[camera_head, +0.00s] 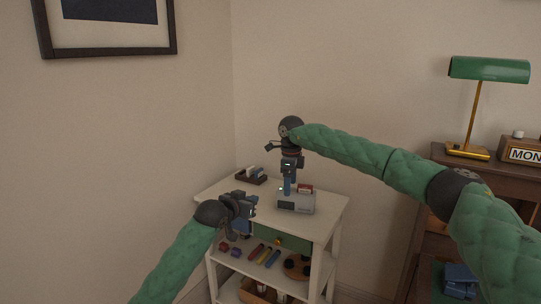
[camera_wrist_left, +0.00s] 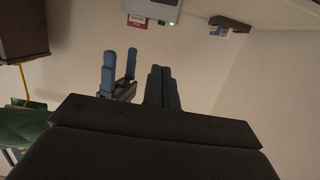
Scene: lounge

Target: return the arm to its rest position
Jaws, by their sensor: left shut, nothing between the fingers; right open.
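My left gripper (camera_head: 247,210) is in front of the left part of the white shelf table, with its arm coming up from the lower left. In the left wrist view its two dark fingers (camera_wrist_left: 161,88) are together with nothing between them. My right gripper (camera_head: 289,187) points down over the table top, close to a grey device (camera_head: 297,203). Its blue fingers also show apart in the left wrist view (camera_wrist_left: 120,70), with nothing seen between them. I cannot tell whether they touch the device.
The white table (camera_head: 325,209) also bears a dark tray (camera_head: 250,177) at its back left. A red cartridge (camera_head: 305,188) sits at the grey device. Coloured items lie on the shelf below. A wooden cabinet (camera_head: 455,174) with a green lamp (camera_head: 488,70) stands at right.

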